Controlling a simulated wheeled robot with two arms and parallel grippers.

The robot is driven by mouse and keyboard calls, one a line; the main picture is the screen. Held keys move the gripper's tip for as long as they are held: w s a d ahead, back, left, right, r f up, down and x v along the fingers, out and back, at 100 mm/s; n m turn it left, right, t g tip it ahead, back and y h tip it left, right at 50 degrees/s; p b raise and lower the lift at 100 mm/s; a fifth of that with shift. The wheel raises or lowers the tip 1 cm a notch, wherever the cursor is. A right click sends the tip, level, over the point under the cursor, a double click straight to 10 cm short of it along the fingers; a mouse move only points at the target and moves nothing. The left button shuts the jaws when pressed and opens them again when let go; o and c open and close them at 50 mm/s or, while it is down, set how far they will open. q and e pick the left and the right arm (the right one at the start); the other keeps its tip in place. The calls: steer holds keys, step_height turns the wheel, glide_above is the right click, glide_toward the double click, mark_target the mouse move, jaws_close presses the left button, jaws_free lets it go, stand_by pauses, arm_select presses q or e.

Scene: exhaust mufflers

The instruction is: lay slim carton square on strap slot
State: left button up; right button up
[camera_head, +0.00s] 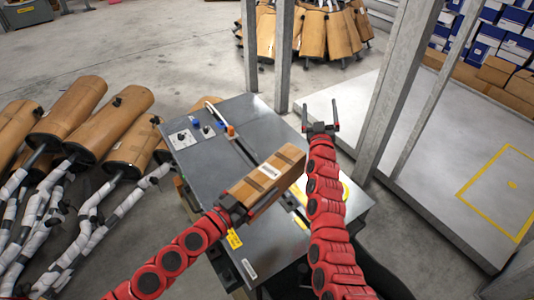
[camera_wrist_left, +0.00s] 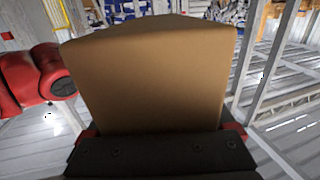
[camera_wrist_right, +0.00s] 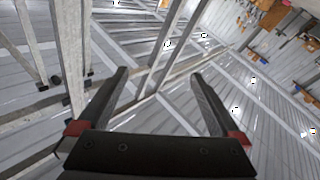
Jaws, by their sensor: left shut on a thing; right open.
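The slim carton (camera_head: 268,175) is a long brown box with a white label. My left gripper (camera_head: 236,204) is shut on its near end, and the carton fills the left wrist view (camera_wrist_left: 150,80). The carton reaches up and right over the grey strapping machine (camera_head: 205,160); I cannot tell whether it touches the top. The dark strap slot (camera_head: 240,148) runs across the machine top, partly hidden behind the carton. My right gripper (camera_head: 320,117) is open and empty beyond the machine's far right side; its spread fingers show in the right wrist view (camera_wrist_right: 160,95).
A control panel with knobs (camera_head: 193,136) sits on the machine's left part. Wrapped mufflers (camera_head: 115,125) crowd the floor at left, more (camera_head: 310,30) stand at the back. Grey posts (camera_head: 392,90) rise at right beside a pale platform (camera_head: 445,160) with a yellow square.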

steer(key=w+a+r+n+g+y, duration=0.1)
steer(key=a+r+n+g+y, duration=0.3)
steer(key=a+n, duration=0.45)
steer(key=a+r+n+g+y, duration=0.1)
steer(key=a+n+g+y, duration=0.4)
steer(key=a, duration=0.6)
steer(key=n+g+h, duration=0.8)
steer(key=n+g, duration=0.3)
steer(key=n, duration=0.1)
glide_above(267, 171)
step_height(267, 171, down, 3)
steer(key=shift+w+a+r, duration=0.15)
steer(key=shift+s+d+f+g+h, duration=0.2)
steer(key=shift+g+h, duration=0.2)
step_height(267, 171, down, 12)
steer(key=shift+r, duration=0.15)
steer(key=shift+c, duration=0.2)
